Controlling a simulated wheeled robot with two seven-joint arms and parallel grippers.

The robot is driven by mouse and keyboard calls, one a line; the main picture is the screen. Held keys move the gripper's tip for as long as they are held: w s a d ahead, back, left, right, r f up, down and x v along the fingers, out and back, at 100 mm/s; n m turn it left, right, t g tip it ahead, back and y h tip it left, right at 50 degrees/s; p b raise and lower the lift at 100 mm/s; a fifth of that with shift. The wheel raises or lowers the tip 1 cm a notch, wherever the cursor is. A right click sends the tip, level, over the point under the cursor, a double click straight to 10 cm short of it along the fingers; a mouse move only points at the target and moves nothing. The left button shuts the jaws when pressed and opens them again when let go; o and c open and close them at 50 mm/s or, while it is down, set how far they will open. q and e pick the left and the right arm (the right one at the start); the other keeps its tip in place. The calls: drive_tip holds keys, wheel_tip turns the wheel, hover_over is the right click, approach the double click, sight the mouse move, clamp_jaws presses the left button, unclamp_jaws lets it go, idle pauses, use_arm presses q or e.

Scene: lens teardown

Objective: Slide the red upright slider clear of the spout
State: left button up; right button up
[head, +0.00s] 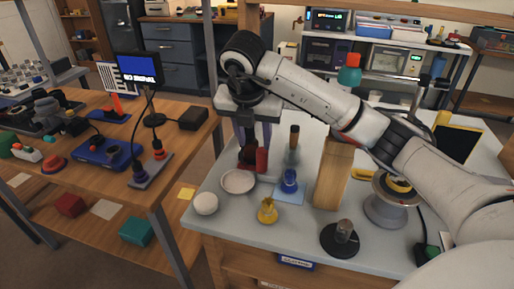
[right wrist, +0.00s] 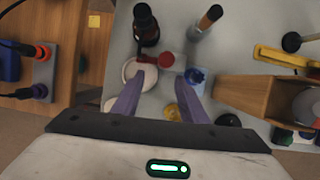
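The red upright slider (head: 262,160) stands on the grey table beside a dark, partly hidden object (head: 247,155). In the right wrist view the red slider (right wrist: 166,58) lies beyond the fingertips, at the foot of a dark bottle-like object (right wrist: 146,25). I cannot make out the spout clearly. My right gripper (head: 254,140) points down above and behind the slider in the head view. In the wrist view its purple fingers (right wrist: 163,84) are spread wide with nothing held between them. My left gripper is in neither view.
A white dish (head: 238,181), a white ball (head: 205,204), a blue item (head: 289,181) and a yellow item (head: 267,211) stand close by. A brown-topped cylinder (head: 294,142) stands behind.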

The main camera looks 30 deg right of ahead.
sight(262, 151)
drive_tip(key=shift+h, duration=0.3)
drive_tip(key=x, duration=0.3)
drive_tip(key=d+x, duration=0.1)
drive_tip(key=x, duration=0.5)
drive_tip(key=shift+w+d+f+p, duration=0.1)
drive_tip(key=shift+w+d+p, duration=0.15)
drive_tip(key=shift+d+p, duration=0.1)
clamp_jaws()
